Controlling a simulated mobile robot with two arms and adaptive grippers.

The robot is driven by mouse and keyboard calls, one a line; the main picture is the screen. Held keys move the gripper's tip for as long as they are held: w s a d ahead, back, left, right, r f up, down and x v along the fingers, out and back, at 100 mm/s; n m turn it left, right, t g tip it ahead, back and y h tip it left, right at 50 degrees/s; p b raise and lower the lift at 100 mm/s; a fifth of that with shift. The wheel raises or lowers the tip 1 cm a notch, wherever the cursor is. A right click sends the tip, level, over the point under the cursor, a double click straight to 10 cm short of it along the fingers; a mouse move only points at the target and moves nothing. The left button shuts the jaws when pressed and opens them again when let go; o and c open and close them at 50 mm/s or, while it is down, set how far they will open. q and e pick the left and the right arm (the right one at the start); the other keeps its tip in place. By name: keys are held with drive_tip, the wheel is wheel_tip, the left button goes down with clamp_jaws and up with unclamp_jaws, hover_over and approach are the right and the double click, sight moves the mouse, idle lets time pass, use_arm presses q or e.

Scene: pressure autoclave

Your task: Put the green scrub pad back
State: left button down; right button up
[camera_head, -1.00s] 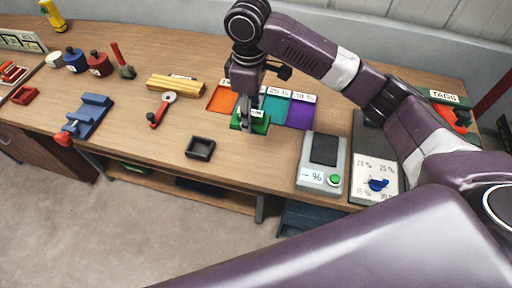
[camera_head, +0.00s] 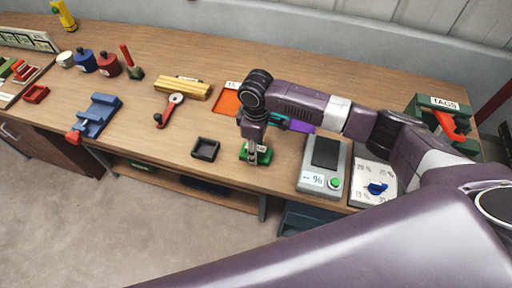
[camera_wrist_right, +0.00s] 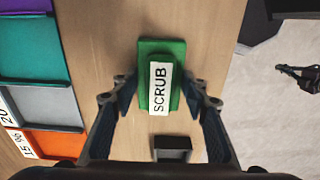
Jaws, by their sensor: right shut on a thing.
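The green scrub pad (camera_head: 262,155), with a white SCRUB label, is near the table's front edge, right of a small black tray. My right gripper (camera_head: 254,150) is above it, pointing down. In the right wrist view the pad (camera_wrist_right: 160,85) sits between the two fingers (camera_wrist_right: 160,103), which are shut on its raised middle part. I cannot tell whether its underside touches the table. My left gripper is not in the head view. A dark gripper-like part (camera_wrist_right: 300,76) shows over the floor in the wrist view, too small to read its state.
The black tray (camera_head: 206,148) stands close to the left. A grey scale (camera_head: 310,182) with a green button and a dial panel (camera_head: 372,186) stand to the right. A green TAGS holder (camera_head: 428,103) is at far right.

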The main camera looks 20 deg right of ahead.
drive_tip(key=shift+f, duration=0.1)
drive_tip(key=o, duration=1)
wheel_tip(320, 180, up, 12)
drive_tip(key=shift+r+b, duration=0.2)
drive_tip(key=shift+b, duration=0.85)
drive_tip(key=shift+a+f, duration=0.1)
